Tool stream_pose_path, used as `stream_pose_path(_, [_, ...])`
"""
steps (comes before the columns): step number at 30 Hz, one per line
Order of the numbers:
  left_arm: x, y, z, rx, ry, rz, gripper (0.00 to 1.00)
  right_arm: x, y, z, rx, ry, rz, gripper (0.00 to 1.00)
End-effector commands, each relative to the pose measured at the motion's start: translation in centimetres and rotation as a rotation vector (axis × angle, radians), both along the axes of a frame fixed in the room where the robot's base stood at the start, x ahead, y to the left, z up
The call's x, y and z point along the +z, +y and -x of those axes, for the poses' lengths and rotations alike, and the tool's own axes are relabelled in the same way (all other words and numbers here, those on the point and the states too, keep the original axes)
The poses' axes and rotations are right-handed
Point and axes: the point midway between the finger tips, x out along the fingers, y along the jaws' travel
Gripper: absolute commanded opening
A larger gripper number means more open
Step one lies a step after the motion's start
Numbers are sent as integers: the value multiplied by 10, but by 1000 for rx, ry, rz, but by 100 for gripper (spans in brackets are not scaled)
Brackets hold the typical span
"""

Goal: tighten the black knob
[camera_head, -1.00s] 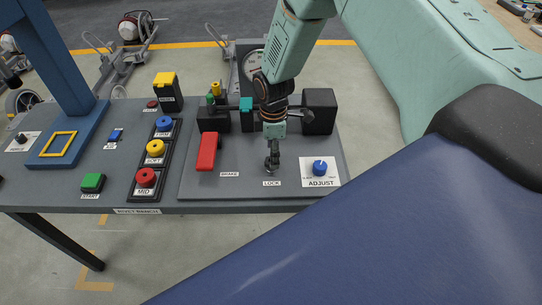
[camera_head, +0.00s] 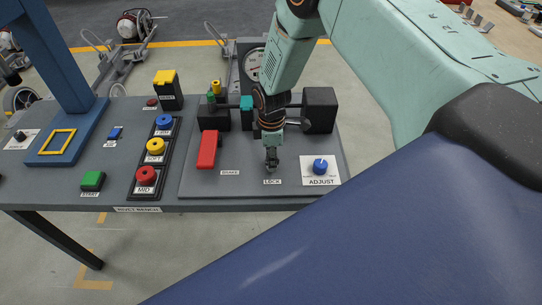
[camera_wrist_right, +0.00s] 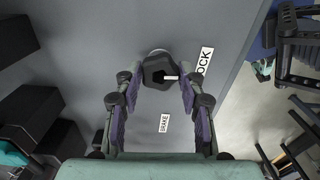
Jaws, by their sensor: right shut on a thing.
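The black knob (camera_wrist_right: 158,72) has a lobed head with a white pointer mark. It stands on the grey panel beside the LOCK label (camera_wrist_right: 204,61) in the right wrist view. My right gripper (camera_wrist_right: 157,84) points down at the panel, its two fingers on either side of the knob and shut on it. In the head view my right gripper (camera_head: 272,165) is just above the LOCK label (camera_head: 272,182) and mostly hides the knob. My left gripper is not in view.
A blue ADJUST knob (camera_head: 320,166) is to the right, and a red brake lever (camera_head: 208,150) to the left. Black blocks (camera_head: 320,110) with a rod stand behind the gripper. Coloured buttons (camera_head: 146,176) fill the bench's left part. The panel's front strip is clear.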

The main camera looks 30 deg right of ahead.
Motion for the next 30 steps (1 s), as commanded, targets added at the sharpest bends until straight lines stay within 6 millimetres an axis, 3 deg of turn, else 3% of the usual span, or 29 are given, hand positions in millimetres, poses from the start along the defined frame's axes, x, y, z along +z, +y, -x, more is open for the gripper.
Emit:
stream_pose_path(7, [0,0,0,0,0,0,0,0,0,0,-1,0,-1,8])
stream_pose_path(17, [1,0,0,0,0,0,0,1,0,0,-56,1,0,7])
stream_pose_path(30, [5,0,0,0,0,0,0,1,-1,0,-406,0,1,7])
